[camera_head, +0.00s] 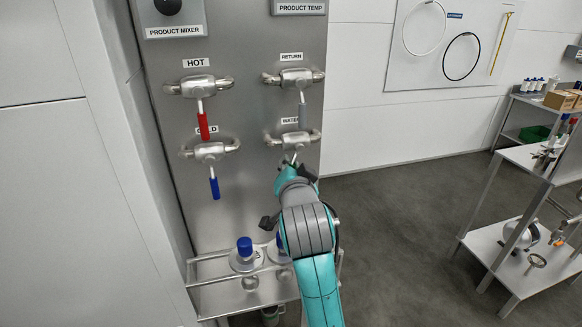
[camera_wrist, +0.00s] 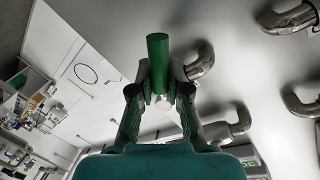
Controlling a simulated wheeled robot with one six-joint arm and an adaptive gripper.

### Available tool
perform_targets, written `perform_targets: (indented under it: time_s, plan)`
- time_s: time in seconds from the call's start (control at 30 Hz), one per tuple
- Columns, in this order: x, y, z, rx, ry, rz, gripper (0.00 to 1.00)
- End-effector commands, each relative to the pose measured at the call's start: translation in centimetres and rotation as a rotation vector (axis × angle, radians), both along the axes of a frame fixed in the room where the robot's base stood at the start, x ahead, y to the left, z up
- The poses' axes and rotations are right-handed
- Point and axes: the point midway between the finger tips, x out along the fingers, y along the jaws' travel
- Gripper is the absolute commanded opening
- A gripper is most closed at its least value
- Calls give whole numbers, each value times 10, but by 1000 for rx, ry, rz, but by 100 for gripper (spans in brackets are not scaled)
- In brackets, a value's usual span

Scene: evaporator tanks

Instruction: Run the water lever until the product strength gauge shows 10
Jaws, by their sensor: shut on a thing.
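The water valve (camera_head: 294,140) is a steel fitting under the "WATER" label on the grey panel, lower right of the levers. Its lever is mostly hidden behind my gripper in the head view. In the wrist view the green lever handle (camera_wrist: 158,58) stands between the two fingers. My gripper (camera_wrist: 160,93) is shut on this handle, with the handle's end sticking out past the fingertips. My gripper also shows in the head view, just below the water valve (camera_head: 295,165). No readable product strength gauge is in view.
The hot lever (camera_head: 203,125) is red, the cold lever (camera_head: 214,188) blue, and the return lever (camera_head: 302,115) grey; all hang down. A shelf (camera_head: 215,282) below holds blue-capped bottles (camera_head: 245,250). A metal table (camera_head: 530,158) stands right, with open floor (camera_head: 400,220) between.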

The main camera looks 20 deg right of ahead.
Motion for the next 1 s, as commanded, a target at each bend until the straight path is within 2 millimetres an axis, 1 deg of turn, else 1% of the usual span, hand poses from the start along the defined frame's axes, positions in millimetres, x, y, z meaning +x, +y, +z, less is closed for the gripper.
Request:
perform_targets:
  time_s: [0.33, 0.37, 0.4, 0.47, 0.8, 0.93, 1.0]
  plan:
    - [0, 1, 0, 3, 1, 1, 0]
    - [0, 1, 0, 3, 1, 1, 18]
    - [0, 1, 0, 3, 1, 1, 28]
    - [0, 0, 0, 3, 1, 1, 42]
    - [-2, 1, 0, 3, 0, 1, 42]
    - [-13, 3, 2, 3, -2, 1, 42]
    - [-24, 4, 3, 3, -1, 2, 42]
